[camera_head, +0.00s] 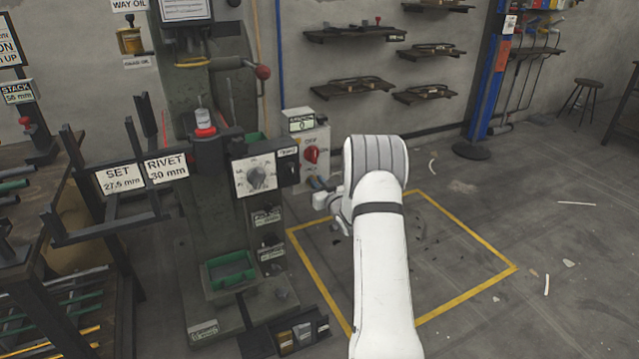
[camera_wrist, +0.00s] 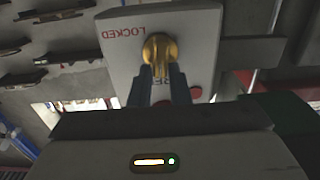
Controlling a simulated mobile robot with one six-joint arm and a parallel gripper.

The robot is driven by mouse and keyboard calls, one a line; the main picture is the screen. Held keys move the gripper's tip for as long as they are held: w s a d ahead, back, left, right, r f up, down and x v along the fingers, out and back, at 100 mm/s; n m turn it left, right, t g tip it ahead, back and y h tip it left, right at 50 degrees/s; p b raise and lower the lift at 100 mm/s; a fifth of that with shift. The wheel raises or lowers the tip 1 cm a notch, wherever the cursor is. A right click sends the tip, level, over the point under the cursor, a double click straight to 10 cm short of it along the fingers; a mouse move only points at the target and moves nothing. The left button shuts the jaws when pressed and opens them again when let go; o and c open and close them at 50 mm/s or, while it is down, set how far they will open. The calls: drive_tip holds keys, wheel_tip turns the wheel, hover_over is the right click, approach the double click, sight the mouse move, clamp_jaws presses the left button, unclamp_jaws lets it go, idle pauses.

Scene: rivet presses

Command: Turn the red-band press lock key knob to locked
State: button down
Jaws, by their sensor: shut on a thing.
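The brass-coloured lock key knob (camera_wrist: 160,48) sits on a pale lock panel (camera_wrist: 203,30) in the wrist view. The word LOCKED reads upside down on the panel, left of the knob. My gripper (camera_wrist: 161,72) is shut on the knob, with one dark finger on each side. In the head view, the press (camera_head: 215,175) with a red band stands left of centre. My white wrist is at its right side, and the knob cannot be made out there.
A rack (camera_head: 110,200) with SET and RIVET signs stands at left. The yellow-outlined floor (camera_head: 455,265) at right is mostly open.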

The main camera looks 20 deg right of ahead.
drive_tip(key=shift+m+h, duration=0.3)
drive_tip(key=shift+m, duration=0.1)
drive_tip(key=m, duration=0.4)
drive_tip(key=shift+d+f, duration=0.15)
drive_tip(key=shift+d, duration=0.1)
drive_tip(key=shift+d+f+m+p, duration=0.2)
drive_tip(key=shift+m+p, duration=0.35)
drive_tip(key=shift+m, duration=1.65)
drive_tip(key=shift+d+f+m+p, duration=0.1)
drive_tip(key=shift+f+m+p, duration=0.35)
drive_tip(key=shift+m, duration=1.75)
drive_tip(key=shift+d+f+m+p, duration=0.15)
drive_tip(key=shift+m+p, duration=0.55)
drive_tip(key=shift+m, duration=1.5)
drive_tip(key=c, duration=1.4)
unclamp_jaws()
drive_tip(key=shift+r, duration=0.1)
